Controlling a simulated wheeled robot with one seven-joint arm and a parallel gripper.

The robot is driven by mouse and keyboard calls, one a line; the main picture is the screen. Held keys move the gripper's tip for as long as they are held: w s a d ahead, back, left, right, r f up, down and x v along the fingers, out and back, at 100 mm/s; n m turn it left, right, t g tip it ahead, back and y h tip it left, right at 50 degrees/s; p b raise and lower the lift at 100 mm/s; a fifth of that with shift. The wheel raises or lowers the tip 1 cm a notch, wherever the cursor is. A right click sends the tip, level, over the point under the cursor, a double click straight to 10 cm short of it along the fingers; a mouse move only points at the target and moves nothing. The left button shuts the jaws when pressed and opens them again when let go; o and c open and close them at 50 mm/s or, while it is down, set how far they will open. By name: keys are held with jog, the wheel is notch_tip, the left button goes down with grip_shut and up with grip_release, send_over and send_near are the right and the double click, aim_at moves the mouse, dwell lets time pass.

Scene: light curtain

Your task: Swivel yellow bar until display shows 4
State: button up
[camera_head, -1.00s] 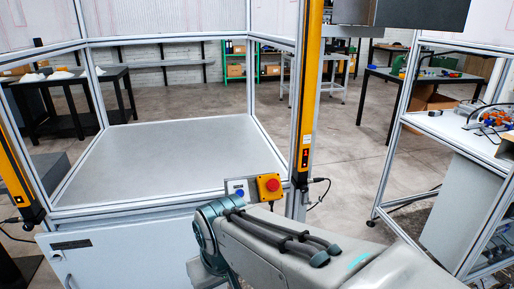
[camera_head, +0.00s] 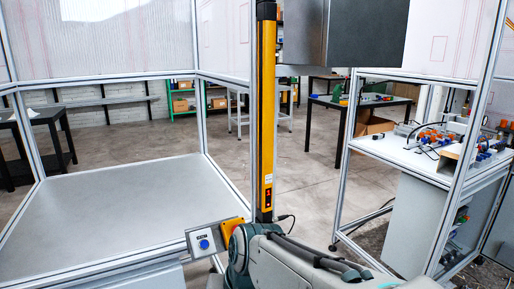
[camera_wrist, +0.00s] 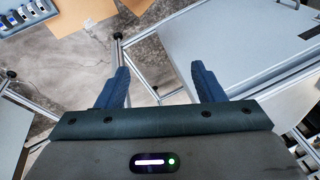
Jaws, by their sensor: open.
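A tall yellow bar (camera_head: 266,110) with a dark front strip stands upright at the right front corner of the framed cell in the head view. A small red-lit display (camera_head: 268,196) sits near its lower end; its digit is too small to read surely. My gripper is outside the head view; my arm's joint is just below and in front of the bar's foot. In the wrist view my gripper (camera_wrist: 160,88) is open, with two blue fingers apart and nothing between them. The bar is not clearly visible in the wrist view.
A control box with a blue button (camera_head: 204,244) and a partly hidden red-and-yellow stop button (camera_head: 231,228) is left of my arm. A dark grey box (camera_head: 340,32) hangs right of the bar. A cluttered white workbench (camera_head: 400,154) stands right. A cable leaves the bar's foot.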

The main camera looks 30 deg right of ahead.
jog(key=w+r+m+t+y+p, duration=0.2)
jog(key=w+r+m+y, duration=0.1)
jog(key=w+r+m, duration=0.4)
jog(key=m+t+h+p, duration=0.45)
jog(key=m+t, duration=0.85)
jog(key=m, duration=1.1)
send_near(270, 124)
jog(key=shift+y, duration=0.45)
jog(key=w, duration=1)
jog(key=shift+w+a+f, duration=0.1)
jog(key=shift+w+a, duration=0.1)
jog(key=shift+w, duration=0.1)
jog(key=c, duration=1)
